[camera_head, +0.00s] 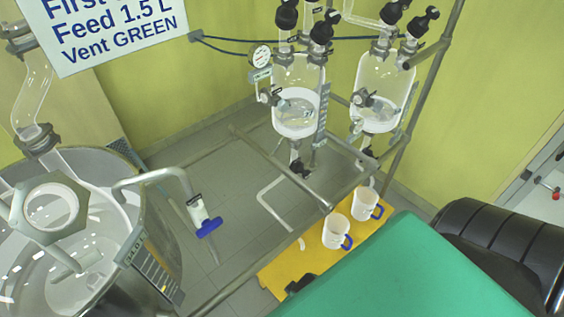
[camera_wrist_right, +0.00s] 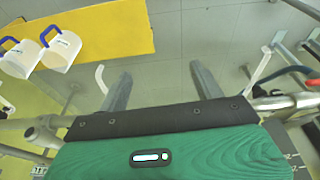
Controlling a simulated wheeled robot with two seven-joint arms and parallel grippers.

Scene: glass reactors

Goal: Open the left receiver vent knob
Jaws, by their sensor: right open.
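The left receiver (camera_head: 299,88) is a clear glass vessel with whitish contents, hung on the metal frame in the head view. Black knobs stand on its top, one at the upper left (camera_head: 287,16) and one lower at the right (camera_head: 321,31); I cannot tell which is the vent knob. The right receiver (camera_head: 384,88) hangs beside it with similar black knobs (camera_head: 420,22). My right gripper (camera_wrist_right: 160,72) is open and empty in the wrist view, its fingers over the floor, well below the receivers. My left gripper is not in view.
A wall sign (camera_head: 115,30) reads "Feed 1.5 L Vent GREEN". A large glass reactor (camera_head: 75,235) stands at left. Metal rails (camera_head: 270,158) cross in front of the receivers. Two white mugs (camera_head: 336,232) with blue handles stand on a yellow board (camera_head: 280,272) below.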

